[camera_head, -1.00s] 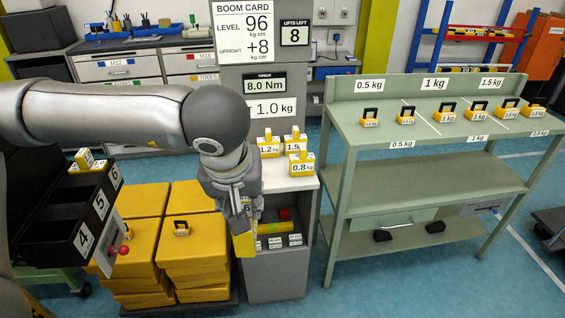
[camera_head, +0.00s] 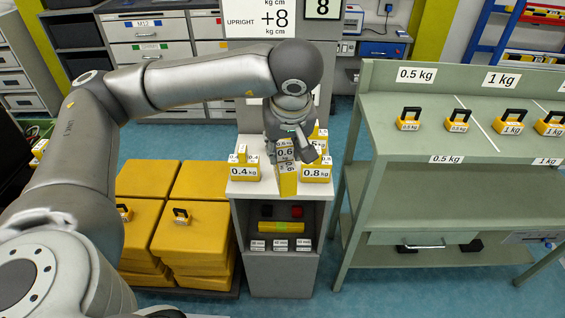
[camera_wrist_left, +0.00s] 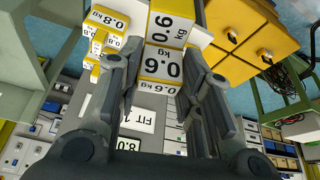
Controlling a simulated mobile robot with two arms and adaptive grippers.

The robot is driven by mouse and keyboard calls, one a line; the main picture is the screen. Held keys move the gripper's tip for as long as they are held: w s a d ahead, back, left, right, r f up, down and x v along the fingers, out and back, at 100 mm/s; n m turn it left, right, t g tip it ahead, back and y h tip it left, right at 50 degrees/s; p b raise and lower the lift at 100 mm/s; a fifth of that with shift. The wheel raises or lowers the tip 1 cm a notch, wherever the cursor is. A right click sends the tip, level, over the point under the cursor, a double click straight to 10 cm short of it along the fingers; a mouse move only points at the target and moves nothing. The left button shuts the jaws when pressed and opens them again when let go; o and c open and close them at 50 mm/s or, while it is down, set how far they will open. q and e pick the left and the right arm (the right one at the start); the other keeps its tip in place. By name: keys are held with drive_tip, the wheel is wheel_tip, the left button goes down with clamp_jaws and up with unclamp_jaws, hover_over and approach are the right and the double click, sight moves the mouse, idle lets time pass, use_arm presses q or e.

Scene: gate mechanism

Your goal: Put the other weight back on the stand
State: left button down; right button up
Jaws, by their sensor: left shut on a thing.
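My left gripper (camera_head: 286,150) is shut on a yellow 0.6 kg weight (camera_head: 287,182), held upright at the front of the stand's white top (camera_head: 262,187). I cannot tell whether the weight touches the top. In the left wrist view, the weight (camera_wrist_left: 163,62) sits between the fingers (camera_wrist_left: 165,85) with its 0.6 labels showing. A yellow 0.4 kg weight (camera_head: 244,172) stands on the top to its left and a 0.8 kg weight (camera_head: 317,172) close to its right. Another weight behind the 0.8 kg one is partly hidden by the gripper. My right gripper is not in view.
A green bench (camera_head: 410,190) with several handled yellow weights (camera_head: 409,119) stands at the right. Stacked yellow boxes (camera_head: 192,228) fill the floor left of the stand. The stand's lower shelf holds a yellow cylinder (camera_head: 281,227). Grey drawers (camera_head: 150,52) stand behind.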

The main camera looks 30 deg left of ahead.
use_arm(q)
drive_tip(key=w+a+f+n+p, duration=0.1)
drive_tip(key=w+a+f+p, duration=0.6)
drive_tip(key=w+f, duration=0.5)
wheel_tip(320, 180, down, 2)
drive_tip(key=shift+w+a+f+n+y, duration=0.25)
drive_tip(key=shift+a+n+y, duration=0.15)
drive_tip(key=shift+a, duration=0.75)
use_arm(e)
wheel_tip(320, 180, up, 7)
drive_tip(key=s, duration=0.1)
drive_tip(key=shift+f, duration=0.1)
use_arm(q)
drive_tip(key=c, duration=1)
unclamp_jaws()
drive_tip(key=shift+f+g, duration=0.15)
drive_tip(key=shift+g, duration=0.15)
drive_tip(key=shift+s, duration=0.1)
